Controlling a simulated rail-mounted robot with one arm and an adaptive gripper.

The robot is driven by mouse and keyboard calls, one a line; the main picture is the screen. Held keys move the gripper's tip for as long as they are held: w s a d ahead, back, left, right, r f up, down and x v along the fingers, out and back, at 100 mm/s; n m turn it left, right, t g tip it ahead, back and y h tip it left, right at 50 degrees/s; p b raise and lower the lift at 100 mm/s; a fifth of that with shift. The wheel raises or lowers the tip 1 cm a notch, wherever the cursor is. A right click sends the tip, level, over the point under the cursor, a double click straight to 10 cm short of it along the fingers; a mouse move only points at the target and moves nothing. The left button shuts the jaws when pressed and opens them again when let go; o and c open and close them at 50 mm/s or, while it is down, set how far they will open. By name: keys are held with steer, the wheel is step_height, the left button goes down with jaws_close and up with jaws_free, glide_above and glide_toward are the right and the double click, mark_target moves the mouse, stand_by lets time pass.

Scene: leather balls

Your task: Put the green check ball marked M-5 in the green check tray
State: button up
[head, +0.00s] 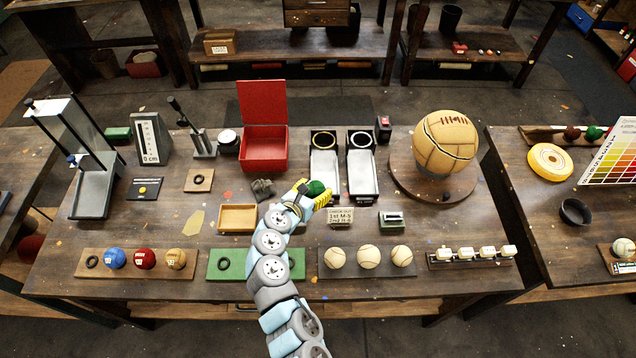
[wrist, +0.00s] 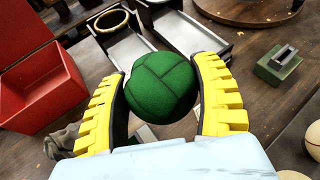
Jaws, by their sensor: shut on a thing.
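My gripper (head: 313,193) is shut on a green ball (wrist: 162,88), one yellow finger on each side, above the middle of the table. Its panel seams show in the wrist view, but no M-5 mark is readable. The green ball also shows at the fingertips in the head view (head: 316,187). A flat green tray (head: 275,264) with a black ring lies at the front of the table, partly hidden by my arm. Its label is not visible. A small sign (head: 340,217) reads 1st M-5.
Two metal chutes (head: 325,182) with rings stand just beyond my gripper. An open red box (head: 264,150) is to their left, a large tan ball (head: 445,142) to their right. A wooden tray (head: 238,217) sits left of my arm. White balls (head: 368,256) line the front.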

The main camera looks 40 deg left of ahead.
mark_target(314, 196)
steer(key=shift+s+d+r, duration=0.25)
steer(key=shift+s+d, duration=0.1)
steer(key=shift+s, duration=0.2)
steer(key=shift+s+d+r, duration=0.3)
steer(key=shift+s, duration=0.3)
steer(key=shift+s+d+r, duration=0.25)
steer(key=shift+s+d, duration=0.1)
steer(key=shift+s, duration=0.2)
steer(key=w+d+r+m+h, duration=0.1)
steer(key=w+d+r, duration=0.1)
steer(key=w+d, duration=0.5)
steer(key=w+d+r, duration=0.3)
steer(key=d, duration=0.7)
steer(key=d+r+m+h, duration=0.1)
steer(key=d+r+h, duration=0.1)
steer(key=d, duration=1.8)
steer(key=s+r+p, duration=0.2)
steer(key=r+p, duration=0.5)
steer(key=r, duration=0.2)
steer(key=s+r+p, duration=0.2)
steer(key=r+p, duration=0.6)
steer(key=r, duration=0.1)
steer(key=shift+s+d+r, duration=0.2)
steer(key=shift+s+d, duration=0.1)
steer(key=shift+d, duration=0.15)
steer(key=shift+f, duration=0.1)
